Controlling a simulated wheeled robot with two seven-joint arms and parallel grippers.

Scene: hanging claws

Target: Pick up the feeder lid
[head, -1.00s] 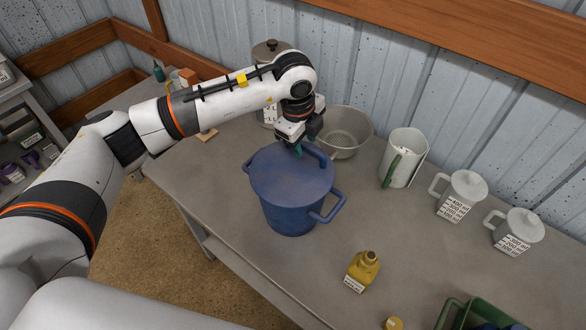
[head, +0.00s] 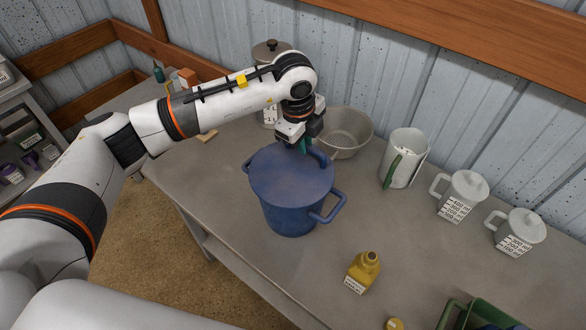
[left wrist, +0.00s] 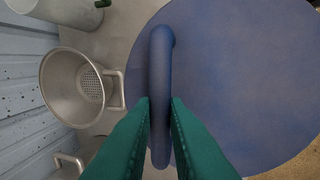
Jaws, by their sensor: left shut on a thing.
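A blue round pot (head: 290,208) stands on the table, with a flat blue disc-shaped top (head: 290,175) that looks like the feeder lid. A looped side handle (head: 330,208) sticks out at its right front. My left gripper (head: 304,147) is at the far rim. In the left wrist view, its green fingers (left wrist: 160,108) are shut on a blue handle (left wrist: 160,60) that runs along the edge of the blue disc (left wrist: 235,75). I cannot tell whether this handle belongs to the lid or the pot. The top sits level on the pot. My right gripper is not in view.
A metal colander (head: 348,132) stands close behind the pot. A white jug (head: 403,160) and two lidded measuring cups (head: 462,195) are to the right. A yellow bottle (head: 363,272) and a green crate (head: 462,312) are at the front. A lidded grey container (head: 270,52) stands behind my arm.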

